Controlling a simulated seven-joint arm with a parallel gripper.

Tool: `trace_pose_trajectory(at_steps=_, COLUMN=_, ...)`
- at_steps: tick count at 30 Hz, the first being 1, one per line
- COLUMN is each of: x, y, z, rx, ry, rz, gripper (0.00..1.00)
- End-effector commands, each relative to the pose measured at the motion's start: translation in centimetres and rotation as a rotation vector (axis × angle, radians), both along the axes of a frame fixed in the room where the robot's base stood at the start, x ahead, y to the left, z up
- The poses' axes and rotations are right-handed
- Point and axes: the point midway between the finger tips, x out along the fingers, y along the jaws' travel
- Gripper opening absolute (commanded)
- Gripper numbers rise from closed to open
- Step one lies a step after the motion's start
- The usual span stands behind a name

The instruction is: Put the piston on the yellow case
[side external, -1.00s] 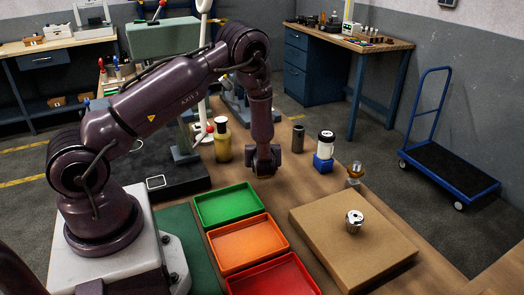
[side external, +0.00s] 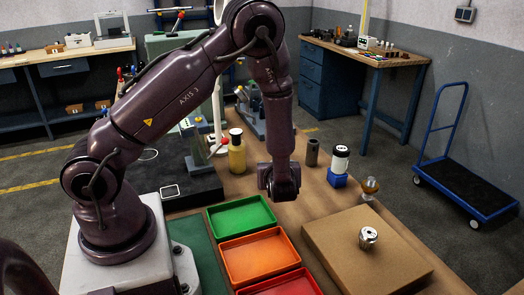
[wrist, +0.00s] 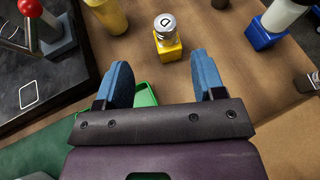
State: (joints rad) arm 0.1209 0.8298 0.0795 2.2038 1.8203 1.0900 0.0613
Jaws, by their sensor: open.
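A short silver cylinder with a D-shaped mark on top (wrist: 165,26) sits upright on a small yellow block, the yellow case (wrist: 168,51), in the wrist view. Both are hidden behind my gripper in the side view. Another silver, piston-like part with a dark opening in its side (side external: 368,237) stands on a flat tan box. I cannot tell for sure which of the two is the piston. My gripper (side external: 280,184) hangs above the bench behind the green tray. In the wrist view its blue fingers (wrist: 165,80) are wide apart and empty, short of the yellow case.
Green (side external: 240,232), orange and red trays lie in front of my gripper. The tan box (side external: 335,243) is at right. A yellow bottle (side external: 237,156), a dark cylinder (side external: 312,153), a blue block (side external: 337,180) with a white jar and an amber-topped part (side external: 370,187) stand around.

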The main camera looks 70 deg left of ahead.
Motion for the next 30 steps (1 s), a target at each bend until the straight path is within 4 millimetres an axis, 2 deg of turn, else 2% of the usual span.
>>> trace_pose_trajectory(at_steps=5, x=-1.8, y=0.4, z=6.1, rx=-0.111, ry=-0.204, rz=0.256, gripper=0.63)
trace_pose_trajectory(at_steps=9, x=-4.9, y=-0.1, z=10.8, rx=-0.279, ry=-0.409, rz=0.524, gripper=0.63)
trace_pose_trajectory(at_steps=12, x=-7.3, y=-1.3, z=13.4, rx=-0.426, ry=-0.548, rz=0.702, gripper=0.63)
trace_pose_trajectory(at_steps=17, x=-10.6, y=-4.1, z=16.7, rx=-0.707, ry=-0.753, rz=0.956, gripper=0.63)
trace_pose_trajectory(at_steps=21, x=-12.9, y=-7.3, z=19.3, rx=-0.995, ry=-0.903, rz=1.141, gripper=0.63)
trace_pose_trajectory(at_steps=27, x=-15.0, y=-11.4, z=22.3, rx=-1.366, ry=-1.024, rz=1.309, gripper=0.63)
trace_pose_trajectory(at_steps=30, x=-15.6, y=-12.7, z=23.3, rx=-1.483, ry=-1.046, rz=1.349, gripper=0.63)
